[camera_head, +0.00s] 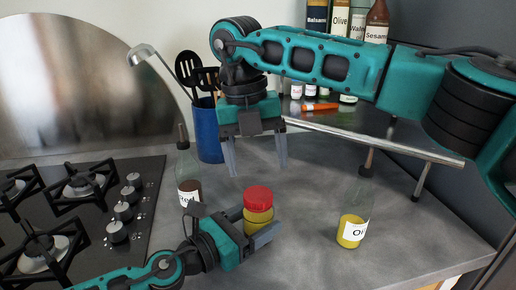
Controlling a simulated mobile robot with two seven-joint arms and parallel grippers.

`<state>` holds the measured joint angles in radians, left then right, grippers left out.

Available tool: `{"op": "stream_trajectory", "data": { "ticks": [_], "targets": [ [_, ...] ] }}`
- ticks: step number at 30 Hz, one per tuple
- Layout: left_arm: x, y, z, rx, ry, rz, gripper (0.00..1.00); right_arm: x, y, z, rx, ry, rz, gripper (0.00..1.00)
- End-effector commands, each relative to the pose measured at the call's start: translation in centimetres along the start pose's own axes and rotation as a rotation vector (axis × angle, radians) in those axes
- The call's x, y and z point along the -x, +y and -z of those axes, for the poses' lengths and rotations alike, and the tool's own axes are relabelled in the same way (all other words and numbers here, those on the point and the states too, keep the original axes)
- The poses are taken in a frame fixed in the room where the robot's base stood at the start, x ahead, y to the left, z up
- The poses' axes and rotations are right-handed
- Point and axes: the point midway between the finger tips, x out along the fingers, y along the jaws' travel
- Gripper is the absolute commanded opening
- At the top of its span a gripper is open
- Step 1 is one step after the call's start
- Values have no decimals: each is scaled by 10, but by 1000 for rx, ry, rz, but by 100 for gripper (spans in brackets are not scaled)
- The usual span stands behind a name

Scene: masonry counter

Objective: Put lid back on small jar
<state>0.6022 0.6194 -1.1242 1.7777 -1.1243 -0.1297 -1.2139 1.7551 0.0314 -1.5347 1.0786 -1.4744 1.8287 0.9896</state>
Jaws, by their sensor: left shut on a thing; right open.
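A small jar (258,222) with yellow contents stands upright on the grey counter. A red lid (258,197) sits on top of it; whether it is screwed tight cannot be told. My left gripper (256,228) is shut on the jar body from the left, below the lid, with one finger in front and the other behind. My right gripper (256,168) points down above the lid. Its two fingers are spread apart and empty, with their tips a little higher than the lid.
A blue utensil holder (207,132), a metal-edged shelf (375,142) with bottles and small jars, and a gas hob (140,180) surround the space. Front right counter is clear.

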Motion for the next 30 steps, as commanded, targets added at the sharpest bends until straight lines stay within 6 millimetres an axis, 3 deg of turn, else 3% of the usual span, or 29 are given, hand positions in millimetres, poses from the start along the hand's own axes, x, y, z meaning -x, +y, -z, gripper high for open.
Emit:
{"op": "stream_trajectory", "data": {
  "ticks": [24, 30],
  "targets": [
    [0, 0, 1, 1, 1, 1, 0, 12, -4, 3, 1586, -106, -59, 81],
    [0, 0, 1, 1, 1, 1, 0, 15, -5, 4, 1899, -143, -53, 81]
  ]
}}
